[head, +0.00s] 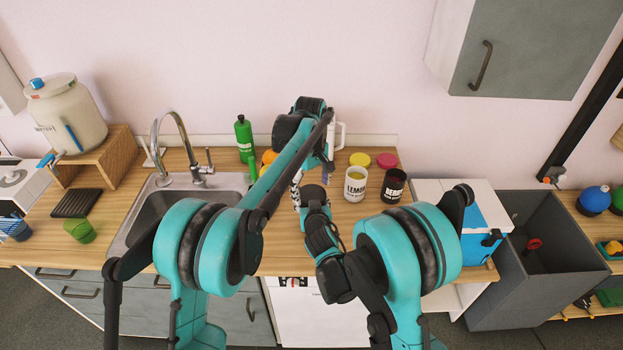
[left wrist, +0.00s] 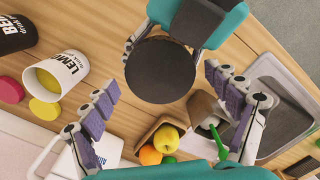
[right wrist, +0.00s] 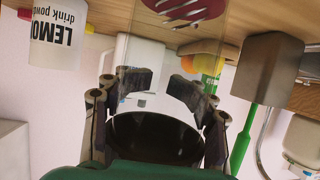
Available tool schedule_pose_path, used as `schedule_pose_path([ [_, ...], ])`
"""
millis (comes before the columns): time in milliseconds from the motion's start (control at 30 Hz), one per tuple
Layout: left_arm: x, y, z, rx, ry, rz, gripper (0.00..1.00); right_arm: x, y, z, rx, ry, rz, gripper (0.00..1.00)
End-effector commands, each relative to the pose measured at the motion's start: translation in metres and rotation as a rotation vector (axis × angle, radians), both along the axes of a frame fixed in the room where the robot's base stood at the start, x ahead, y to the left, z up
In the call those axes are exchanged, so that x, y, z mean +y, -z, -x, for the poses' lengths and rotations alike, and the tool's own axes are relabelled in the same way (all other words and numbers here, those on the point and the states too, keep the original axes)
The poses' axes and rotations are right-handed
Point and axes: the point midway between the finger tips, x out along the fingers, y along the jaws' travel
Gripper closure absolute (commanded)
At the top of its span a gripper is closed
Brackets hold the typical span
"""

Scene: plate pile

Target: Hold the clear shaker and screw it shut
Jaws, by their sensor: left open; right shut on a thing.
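The clear shaker (right wrist: 160,60) shows as a see-through wall between the fingers of my right gripper (right wrist: 155,92), which is shut on it. A round black top, seemingly the lid, shows at the shaker's upper end in the head view (head: 314,193) and in the left wrist view (left wrist: 160,72). I cannot tell how tightly it sits. My left gripper (left wrist: 161,88) is open, its purple-padded fingers apart on either side of the black top and not visibly touching it. In the head view my left arm partly hides this spot.
The white lemon tin (head: 355,186) and black tin (head: 393,188) stand to the right, with yellow (head: 360,159) and pink (head: 386,160) lids behind. A fruit box (left wrist: 160,135) and a green bottle (head: 245,138) are behind. The sink (head: 150,215) is left.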

Motion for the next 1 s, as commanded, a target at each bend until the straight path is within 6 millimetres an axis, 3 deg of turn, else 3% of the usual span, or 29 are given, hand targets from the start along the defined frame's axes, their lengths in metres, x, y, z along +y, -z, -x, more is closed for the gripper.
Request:
schedule_pose_path([
  [167, -0.0002, 0.0111, 0.0006, 0.0, 0.0, 0.0, 0.12, 0.0001, -0.0002, 0.0, 0.0, 0.0, 0.0, 1.0],
  [433, -0.0002, 0.0122, 0.0006, 0.0, 0.0, 0.0, 0.12, 0.0001, -0.0002, 0.0, 0.0, 0.0, 0.0, 1.0],
  [467, -0.0002, 0.0122, 0.0006, 0.0, 0.0, 0.0, 0.17, 0.0001, -0.0002, 0.0, 0.0, 0.0, 0.0, 1.0],
  [633, -0.0002, 0.0121, 0.0005, 0.0, 0.0, 0.0, 0.62, 0.0001, -0.0003, 0.0, -0.001, 0.0, 0.0, 1.0],
  [833, -0.0002, 0.0122, 0.0005, -0.001, 0.048, 0.002, 0.63, 0.0002, -0.0004, 0.0, -0.001, -0.001, -0.001, 1.0],
  [1000, -0.0002, 0.0125, 0.0003, -0.005, 0.356, 0.011, 0.63, 0.0003, -0.0005, 0.0, -0.001, -0.001, -0.001, 1.0],
])
